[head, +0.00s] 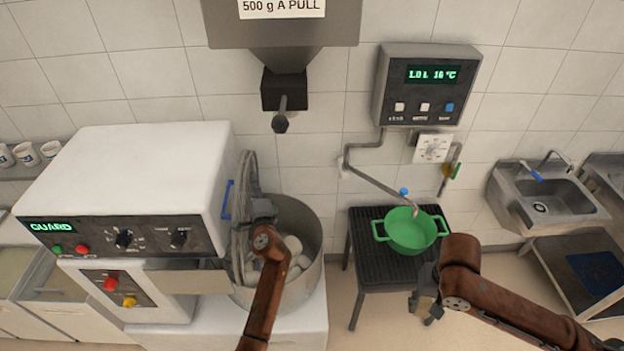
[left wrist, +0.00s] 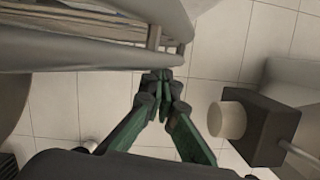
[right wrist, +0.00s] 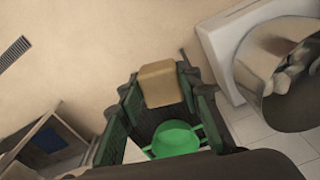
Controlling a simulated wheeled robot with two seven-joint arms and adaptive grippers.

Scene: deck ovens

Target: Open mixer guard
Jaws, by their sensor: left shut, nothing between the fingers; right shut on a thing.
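The mixer (head: 140,175) is a white machine at the left with a steel bowl (head: 312,250) holding pale, rounded lumps. Its grey wire guard (head: 241,225) stands steeply raised at the bowl's left side, leaving the bowl's top uncovered. The guard's bars (left wrist: 100,55) also cross the left wrist view. My left gripper (head: 262,207) is shut and empty beside the guard. Its closed fingertips (left wrist: 163,78) are close to the bars; I cannot tell whether they touch. My right gripper (head: 425,300) is shut on a tan block (right wrist: 160,84), right of the mixer.
The mixer's panel display (head: 50,226) reads GUARD in green. A hopper with a black outlet (head: 284,90) hangs above and behind the bowl. A green pot (head: 408,238) stands on a dark slatted stand (head: 380,270). A sink (head: 545,200) is at the far right.

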